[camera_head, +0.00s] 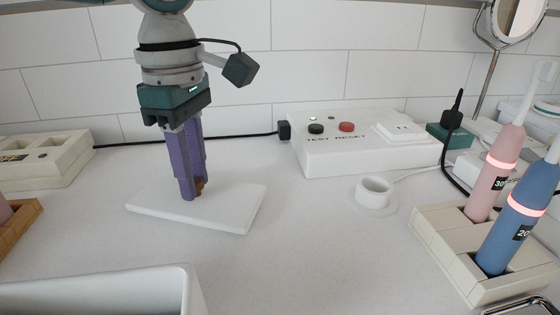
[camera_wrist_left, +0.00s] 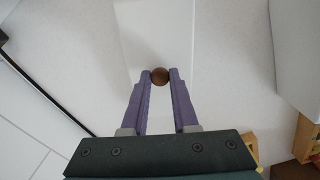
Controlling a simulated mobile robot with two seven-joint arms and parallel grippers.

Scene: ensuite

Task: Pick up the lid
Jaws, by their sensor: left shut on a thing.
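The lid (camera_head: 235,206) is a white flat rectangular slab with a small round brown knob (camera_head: 200,187). It shows left of centre in the head view, and its knob is clear in the left wrist view (camera_wrist_left: 160,76). My left gripper (camera_head: 191,194) points down over the lid's middle. Its purple fingers are shut on the knob, one on each side. The lid looks about level; I cannot tell whether it touches the counter or is slightly above it. My right gripper is not in view.
A white open-topped container (camera_head: 185,285) stands at the front left. A white outlet box (camera_head: 350,158) with a black cable is behind right. A white ring-shaped piece (camera_head: 374,190) and a cream holder (camera_head: 440,245) with pink and blue toothbrushes are at right. The middle counter is clear.

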